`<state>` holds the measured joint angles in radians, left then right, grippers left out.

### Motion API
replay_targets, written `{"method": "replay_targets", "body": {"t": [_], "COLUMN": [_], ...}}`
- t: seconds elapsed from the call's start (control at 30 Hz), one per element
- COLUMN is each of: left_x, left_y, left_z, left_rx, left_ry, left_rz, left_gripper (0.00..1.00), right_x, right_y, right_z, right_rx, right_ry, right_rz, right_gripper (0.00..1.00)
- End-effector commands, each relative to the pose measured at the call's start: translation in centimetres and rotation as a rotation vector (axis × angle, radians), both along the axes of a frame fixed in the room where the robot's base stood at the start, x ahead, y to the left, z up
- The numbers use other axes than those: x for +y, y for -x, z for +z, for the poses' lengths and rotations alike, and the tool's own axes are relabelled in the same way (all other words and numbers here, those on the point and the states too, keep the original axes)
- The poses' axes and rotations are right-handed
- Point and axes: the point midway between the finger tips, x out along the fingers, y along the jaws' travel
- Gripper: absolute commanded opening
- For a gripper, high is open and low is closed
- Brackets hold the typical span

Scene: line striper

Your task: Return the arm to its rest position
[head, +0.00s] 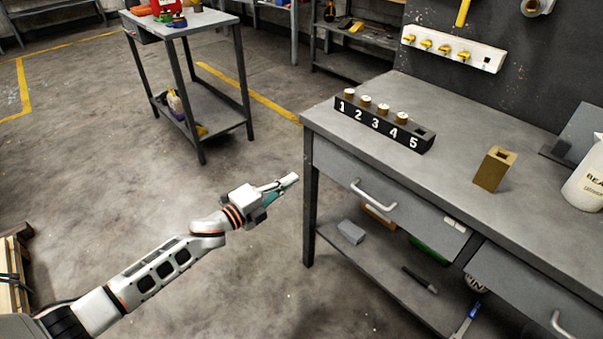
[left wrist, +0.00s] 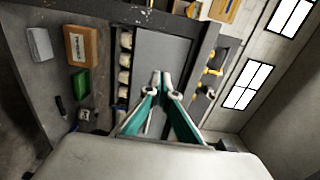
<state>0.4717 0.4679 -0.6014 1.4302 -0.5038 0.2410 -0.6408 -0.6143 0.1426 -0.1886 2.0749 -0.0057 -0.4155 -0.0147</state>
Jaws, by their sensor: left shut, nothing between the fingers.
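My left arm reaches in from the lower left of the head view. Its gripper (head: 290,181) is shut and empty, held over the floor to the left of the workbench (head: 455,133), apart from it. In the left wrist view the two teal-sided fingers (left wrist: 161,75) meet at their tips with nothing between them. My right gripper is not in view. On the bench stands a black rack (head: 384,125) numbered 1 to 5, with several round white-topped pieces in it; the spot by 5 shows a dark opening. A brass block (head: 493,169) with a square hole stands apart, right of the rack.
The bench's drawer handle (head: 373,196) faces the arm. A lower shelf (head: 382,270) holds a grey box (head: 351,232) and other items. A small table (head: 190,19) stands at the back left. Wooden slats (head: 10,285) edge the lower left. Floor around the arm is clear.

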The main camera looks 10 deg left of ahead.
Motion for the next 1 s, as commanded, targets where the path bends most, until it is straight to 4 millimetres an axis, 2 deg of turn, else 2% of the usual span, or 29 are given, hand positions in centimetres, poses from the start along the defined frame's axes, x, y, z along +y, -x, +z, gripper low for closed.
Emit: {"method": "replay_targets", "body": {"t": [0.13, 0.4, 0.53, 0.77, 1.0], "left_x": [0.9, 1.1, 0.6, 0.1, 1.2], "left_y": [1.2, 1.9, 3.8, 10.9, 20.3], "left_z": [0.0, -0.1, -0.8, -4.0, -7.9], "left_rx": [0.001, 0.009, 0.078, 0.352, 0.667], "left_ry": [-0.001, 0.011, 0.089, 0.381, 0.689], "left_rz": [0.000, 0.004, 0.033, 0.174, 0.378], "left_gripper": [0.00, 0.00, 0.00, 0.00, 0.00], "right_x": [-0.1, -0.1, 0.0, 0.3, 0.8], "right_y": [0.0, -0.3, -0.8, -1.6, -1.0], "right_z": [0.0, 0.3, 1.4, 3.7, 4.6], "right_rx": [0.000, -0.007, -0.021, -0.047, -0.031], "right_ry": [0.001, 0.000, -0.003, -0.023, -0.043], "right_rz": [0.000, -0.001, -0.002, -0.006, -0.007], "right_gripper": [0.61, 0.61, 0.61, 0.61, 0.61]}}
